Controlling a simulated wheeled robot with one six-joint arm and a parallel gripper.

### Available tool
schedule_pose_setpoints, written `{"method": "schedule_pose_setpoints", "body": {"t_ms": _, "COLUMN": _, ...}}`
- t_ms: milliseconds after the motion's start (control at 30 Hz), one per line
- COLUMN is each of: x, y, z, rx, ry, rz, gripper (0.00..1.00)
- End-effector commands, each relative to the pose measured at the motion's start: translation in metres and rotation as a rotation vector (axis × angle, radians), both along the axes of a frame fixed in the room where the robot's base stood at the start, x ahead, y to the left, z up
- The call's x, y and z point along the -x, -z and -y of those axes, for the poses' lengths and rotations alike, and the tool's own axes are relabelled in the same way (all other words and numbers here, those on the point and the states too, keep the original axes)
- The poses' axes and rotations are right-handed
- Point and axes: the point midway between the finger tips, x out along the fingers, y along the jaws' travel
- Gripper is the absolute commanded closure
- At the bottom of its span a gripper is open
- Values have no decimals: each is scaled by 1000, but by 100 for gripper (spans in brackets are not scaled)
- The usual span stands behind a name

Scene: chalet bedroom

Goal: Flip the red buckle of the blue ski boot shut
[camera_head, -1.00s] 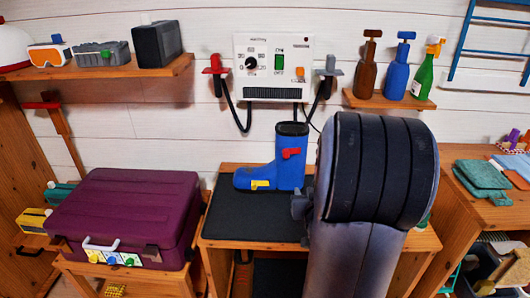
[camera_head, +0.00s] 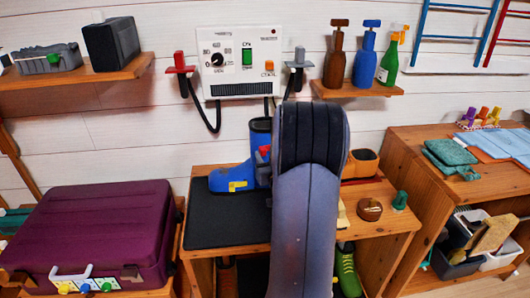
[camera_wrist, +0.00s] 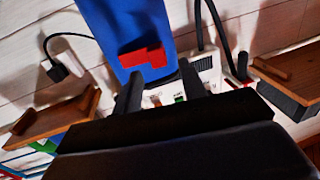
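The blue ski boot (camera_head: 228,177) stands on the black mat (camera_head: 212,225) on the wooden bench, its toe to the left. Its yellow buckle (camera_head: 238,186) shows low on the foot. In the wrist view, the boot's blue shaft (camera_wrist: 128,22) and the red buckle (camera_wrist: 143,58) lie just beyond my gripper (camera_wrist: 160,70). My gripper's two dark fingers are apart with nothing held between them. I cannot tell whether a finger touches the buckle.
A white control panel (camera_head: 240,62) with hanging black hoses is on the wall behind the boot. A purple case (camera_head: 95,230) stands to the left. A round wooden item (camera_head: 370,209) and a green item (camera_head: 400,200) sit on the bench to the right. Bottles stand on a shelf above.

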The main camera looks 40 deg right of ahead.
Motion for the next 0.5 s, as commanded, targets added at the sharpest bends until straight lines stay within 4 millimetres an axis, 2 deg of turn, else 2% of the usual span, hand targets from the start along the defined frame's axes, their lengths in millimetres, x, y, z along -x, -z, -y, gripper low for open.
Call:
{"method": "schedule_pose_setpoints", "body": {"t_ms": 200, "x": -18, "y": 0, "z": 7, "rx": 0, "ry": -1, "rz": -1, "gripper": 60}}
{"method": "schedule_pose_setpoints", "body": {"t_ms": 500, "x": -20, "y": 0, "z": 8, "rx": 0, "ry": 0, "rz": 0, "gripper": 60}}
